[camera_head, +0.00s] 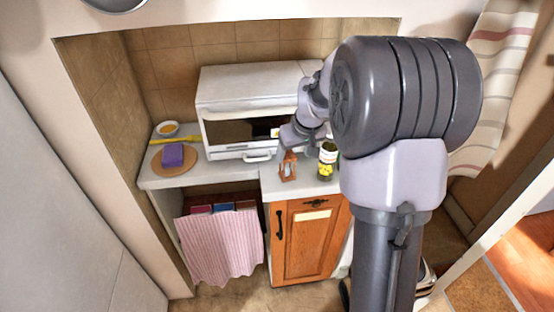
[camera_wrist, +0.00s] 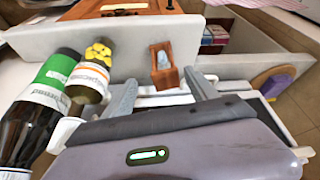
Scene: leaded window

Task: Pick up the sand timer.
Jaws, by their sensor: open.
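The sand timer (camera_head: 289,166) has a reddish-brown wooden frame and stands on the white counter near its front edge. In the wrist view, the sand timer (camera_wrist: 164,68) shows pale glass inside its frame. My gripper (camera_head: 300,138) is at the front of the white oven, just behind the timer as seen from the head camera. In the wrist view, my gripper (camera_wrist: 163,92) is open, with two grey fingers apart. The timer appears beyond the fingertips, in line with the gap between them. Nothing is held.
A green-labelled dark bottle (camera_wrist: 40,105) shows only in the wrist view. The white oven (camera_head: 245,88) stands behind. A purple block (camera_head: 173,155) lies on a round board at left. A pink striped towel (camera_head: 220,245) hangs below the counter.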

